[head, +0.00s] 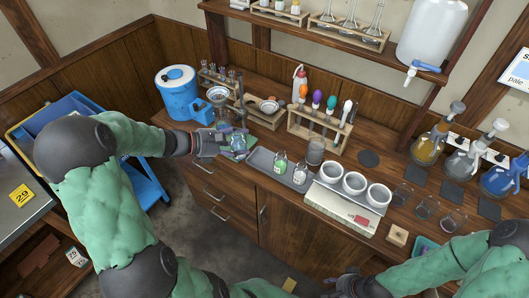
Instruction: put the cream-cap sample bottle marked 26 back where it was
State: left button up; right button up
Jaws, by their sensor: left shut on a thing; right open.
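My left gripper (227,143) is shut on a small clear sample bottle (239,142) with bluish-green around it, at the counter's front left. Its number cannot be read and its cap colour is unclear, as the fingers partly cover it. A grey tray (262,163) lies just right of it. On the tray stand a green-labelled bottle (280,164) and a pale bottle (300,174), both upright, with bare tray to their left. My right gripper (340,284) is open and empty at the bottom, below the counter's front edge.
Right of the tray is a white unit (341,211) with three white cups.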

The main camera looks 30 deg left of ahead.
pick_arm(q)
jog(key=w+d+f+b, duration=0.1)
jog(key=w+f, duration=0.1)
jog(key=w+d+f+b, duration=0.1)
jog(key=w+f, duration=0.1)
jog(key=w, duration=0.1)
jog(key=w+d+f+b, duration=0.1)
jog(key=w+f, duration=0.2)
jog(key=shift+w+f, duration=0.1)
jog(key=shift+w, duration=0.15)
jog(key=shift+w+f, duration=0.15)
jog(key=shift+f, duration=0.1)
jog(key=shift+w+f+b, duration=0.2)
jog(key=shift+f+b, duration=0.65)
jog(key=shift+f, duration=0.85)
jog(key=shift+f, duration=0.15)
jog(key=o, duration=1.3)
jog(key=shift+c, duration=0.2)
